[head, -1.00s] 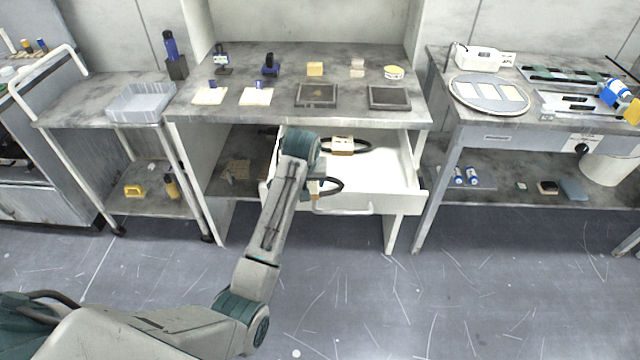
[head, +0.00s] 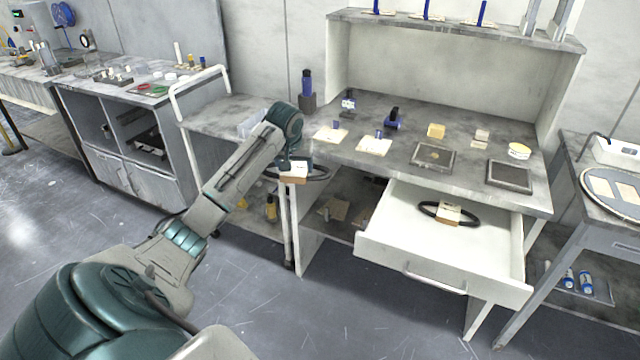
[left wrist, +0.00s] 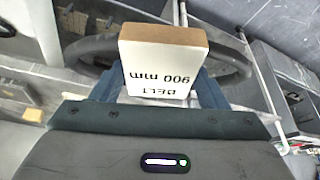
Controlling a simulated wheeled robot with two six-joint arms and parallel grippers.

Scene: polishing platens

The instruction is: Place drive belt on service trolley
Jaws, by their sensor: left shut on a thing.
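My left gripper (head: 292,166) is shut on a drive belt (head: 320,174), a black loop with a tan and white label block. In the left wrist view the label reads "BELT 900 mm", and the black belt (left wrist: 92,46) shows on both sides of it. The fingers are partly hidden behind the label. The service trolley (head: 208,118), with a white rail handle, stands left of the bench. In the head view the held belt appears near the trolley's right end, at the bench's front left corner. My right gripper is not in view.
A second belt (head: 432,208) lies in the open drawer (head: 400,248) under the bench. Bottles stand on the trolley's lower shelf.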

